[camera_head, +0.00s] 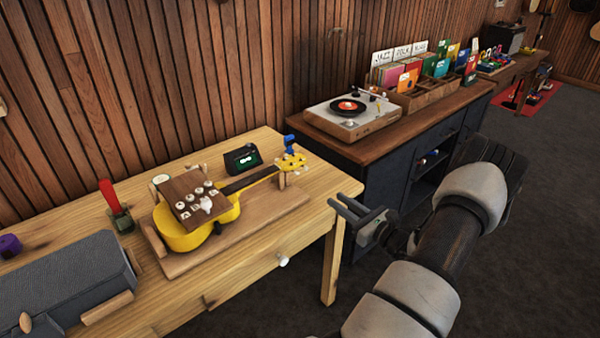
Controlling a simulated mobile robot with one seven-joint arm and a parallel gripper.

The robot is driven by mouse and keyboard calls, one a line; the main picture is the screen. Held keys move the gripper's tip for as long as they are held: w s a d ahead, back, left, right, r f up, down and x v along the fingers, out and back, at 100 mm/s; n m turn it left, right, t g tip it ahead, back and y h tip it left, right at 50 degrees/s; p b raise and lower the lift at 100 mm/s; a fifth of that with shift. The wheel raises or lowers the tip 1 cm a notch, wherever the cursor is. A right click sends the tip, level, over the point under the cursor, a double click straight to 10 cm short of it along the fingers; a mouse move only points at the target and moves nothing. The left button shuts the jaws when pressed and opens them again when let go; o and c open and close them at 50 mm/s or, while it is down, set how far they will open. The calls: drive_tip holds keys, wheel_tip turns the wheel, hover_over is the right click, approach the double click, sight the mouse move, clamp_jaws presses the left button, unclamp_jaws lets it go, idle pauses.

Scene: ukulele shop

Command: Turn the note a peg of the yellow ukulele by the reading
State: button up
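The yellow ukulele (230,212) lies on its back on a wooden cradle (235,235) on the table, its neck pointing right. Its yellow headstock (291,163) has small pale pegs; I cannot read which is note A. A blue piece (289,143) stands up at the headstock. A small dark device with a green lit display (243,159) stands behind the neck; its reading is too small to make out. My gripper (336,202) is open and empty, right of the headstock, beyond the table's right end, with its two fingers pointing left.
A red-handled tool (113,206) and a dark grey case (65,280) are on the left. The table's right edge (345,187) lies near my gripper. A turntable (350,113) sits on the cabinet behind.

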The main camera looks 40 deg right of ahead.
sight(298, 174)
drive_tip(key=w, duration=0.5)
drive_tip(key=w+a, duration=0.1)
drive_tip(key=w, duration=1.1)
drive_tip(key=shift+w+a, duration=0.1)
drive_tip(key=shift+a, duration=0.1)
drive_tip(key=shift+c, duration=0.2)
clamp_jaws()
